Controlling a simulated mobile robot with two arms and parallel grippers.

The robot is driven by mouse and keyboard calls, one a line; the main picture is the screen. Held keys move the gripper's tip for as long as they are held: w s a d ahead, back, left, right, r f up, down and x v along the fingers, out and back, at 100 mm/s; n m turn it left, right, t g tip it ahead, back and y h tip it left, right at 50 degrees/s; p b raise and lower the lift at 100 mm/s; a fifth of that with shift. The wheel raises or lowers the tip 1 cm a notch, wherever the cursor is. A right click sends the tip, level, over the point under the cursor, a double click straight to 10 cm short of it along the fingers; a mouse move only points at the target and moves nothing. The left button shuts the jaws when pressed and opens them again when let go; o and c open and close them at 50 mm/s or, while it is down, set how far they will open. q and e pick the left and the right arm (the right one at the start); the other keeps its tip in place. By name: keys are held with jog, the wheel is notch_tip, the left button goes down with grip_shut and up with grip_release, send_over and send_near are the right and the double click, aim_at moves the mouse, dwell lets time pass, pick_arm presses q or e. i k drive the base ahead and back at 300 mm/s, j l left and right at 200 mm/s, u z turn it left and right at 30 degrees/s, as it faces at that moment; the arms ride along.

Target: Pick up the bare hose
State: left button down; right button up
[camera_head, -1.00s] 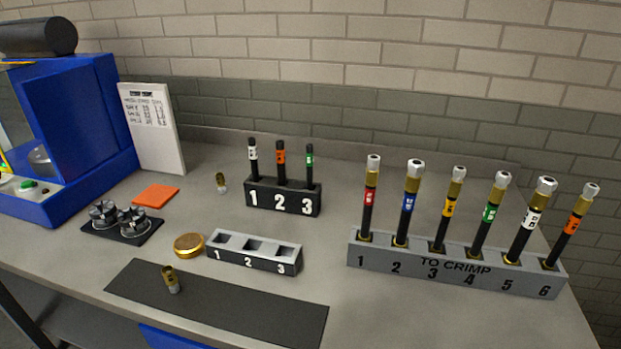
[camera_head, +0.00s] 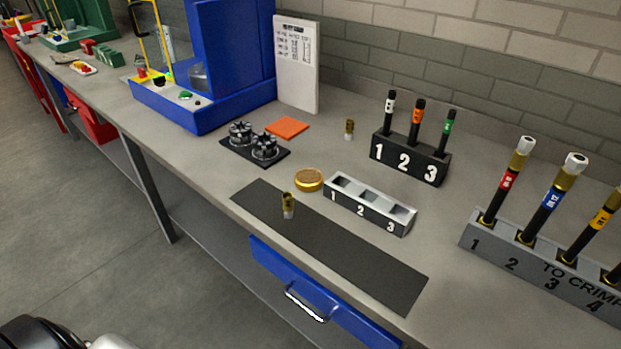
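Three short black hoses without metal ends on top stand upright in a black block (camera_head: 408,158) numbered 1, 2, 3. The hose in slot 1 has a white tag (camera_head: 389,104), the one in slot 2 an orange tag (camera_head: 416,117), the one in slot 3 a green tag (camera_head: 447,130). Their lower ends are hidden in the block. A grey "TO CRIMP" rack (camera_head: 512,262) at the right holds hoses with metal fittings, tagged red (camera_head: 506,181), blue (camera_head: 552,198) and yellow (camera_head: 599,222); its right end is cut off. Neither gripper is in view.
A blue machine (camera_head: 231,65) stands at the back left. A dark mat (camera_head: 340,250) bears a brass fitting (camera_head: 288,205). Another fitting (camera_head: 349,129), a gold disc (camera_head: 309,180), a grey three-slot holder (camera_head: 370,205), an orange pad (camera_head: 287,128) and black dies (camera_head: 254,146) lie around.

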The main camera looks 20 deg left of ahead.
aim_at(449, 123)
jog(key=l+z, duration=0.35)
jog(key=l, duration=0.3)
jog(key=l+z, duration=0.35)
jog(key=l, duration=0.25)
